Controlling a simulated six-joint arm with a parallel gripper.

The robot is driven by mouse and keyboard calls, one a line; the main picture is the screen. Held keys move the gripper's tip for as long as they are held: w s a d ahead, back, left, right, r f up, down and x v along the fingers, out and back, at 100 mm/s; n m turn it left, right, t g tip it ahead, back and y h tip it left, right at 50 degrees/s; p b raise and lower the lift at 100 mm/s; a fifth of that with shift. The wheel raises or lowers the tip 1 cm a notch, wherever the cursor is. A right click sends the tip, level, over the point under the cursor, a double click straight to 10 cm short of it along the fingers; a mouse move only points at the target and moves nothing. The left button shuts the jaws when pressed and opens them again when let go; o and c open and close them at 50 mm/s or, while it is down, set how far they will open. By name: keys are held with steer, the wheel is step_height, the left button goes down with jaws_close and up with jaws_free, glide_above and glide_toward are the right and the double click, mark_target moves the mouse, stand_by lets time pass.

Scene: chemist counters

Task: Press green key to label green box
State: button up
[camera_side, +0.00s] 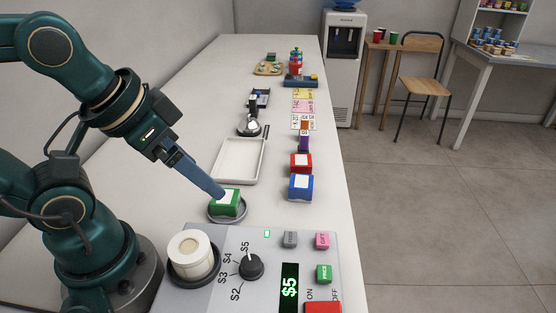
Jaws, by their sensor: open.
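The green box (233,208) sits on a round grey dish (212,215) just behind the labelling machine. A white patch shows on its top. My gripper (217,192) points down at the top of the green box, its tip at or just above the white patch. I cannot tell whether it touches the box. The jaws are open, though the gap is hard to see from this side. The green key (323,273), marked PRICE, is on the machine's panel (217,300) at the right.
A blue box (300,188) and a red box (301,163) with white tops stand along the counter's right side. A white tray (221,177) lies behind the green box. A pink key (322,241), a grey key (290,240) and a label roll (190,255) are on the machine.

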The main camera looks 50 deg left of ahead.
jaws_close()
stand_by(1.9)
